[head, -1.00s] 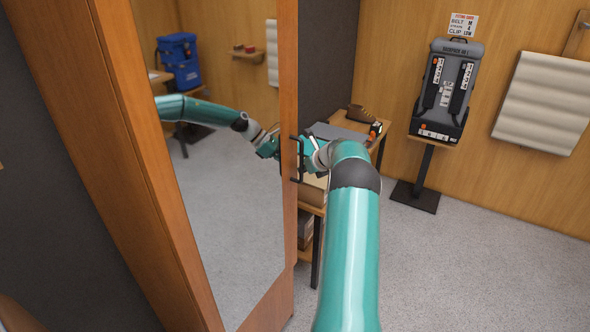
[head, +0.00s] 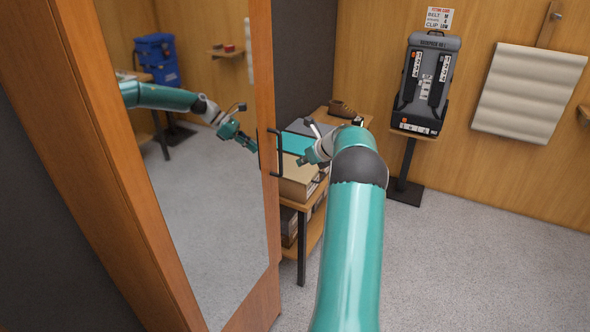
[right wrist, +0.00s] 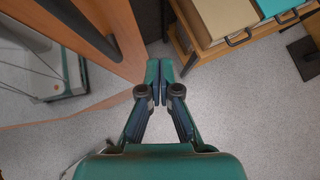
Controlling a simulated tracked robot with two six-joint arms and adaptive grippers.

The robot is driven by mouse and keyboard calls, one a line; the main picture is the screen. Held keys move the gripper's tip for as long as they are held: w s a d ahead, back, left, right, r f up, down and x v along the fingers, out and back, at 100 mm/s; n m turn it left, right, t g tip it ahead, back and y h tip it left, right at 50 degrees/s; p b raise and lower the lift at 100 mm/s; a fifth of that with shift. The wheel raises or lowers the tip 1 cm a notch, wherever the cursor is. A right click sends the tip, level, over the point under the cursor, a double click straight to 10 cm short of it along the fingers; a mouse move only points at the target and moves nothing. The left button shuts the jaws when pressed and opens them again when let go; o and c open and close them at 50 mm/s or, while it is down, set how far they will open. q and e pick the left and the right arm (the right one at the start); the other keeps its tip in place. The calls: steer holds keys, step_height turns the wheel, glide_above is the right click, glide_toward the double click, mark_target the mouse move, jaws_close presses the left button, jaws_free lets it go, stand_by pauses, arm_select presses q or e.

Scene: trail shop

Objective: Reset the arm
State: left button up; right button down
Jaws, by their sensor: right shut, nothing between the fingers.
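My right arm reaches forward from the bottom of the head view, its teal forearm in front. My right gripper (head: 301,162) is just right of the black handle (head: 276,153) on the mirrored door, with a small gap between them. In the right wrist view the two fingers (right wrist: 160,68) meet at their tips with nothing between them, above the grey floor and beside the wooden door edge (right wrist: 126,42). The mirror (head: 205,190) reflects a teal arm and gripper. My left gripper is in neither view.
A wooden shelf unit (head: 302,202) with boxes and a brown shoe (head: 342,108) stands just behind the gripper. A grey backpack (head: 426,82) stands on a post by the back wall. The carpet at lower right is clear.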

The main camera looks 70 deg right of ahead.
steer(key=v, duration=0.3)
steer(key=d+v, duration=0.1)
steer(key=v, duration=0.1)
steer(key=shift+s+r+b, duration=0.2)
steer(key=shift+s+b, duration=0.2)
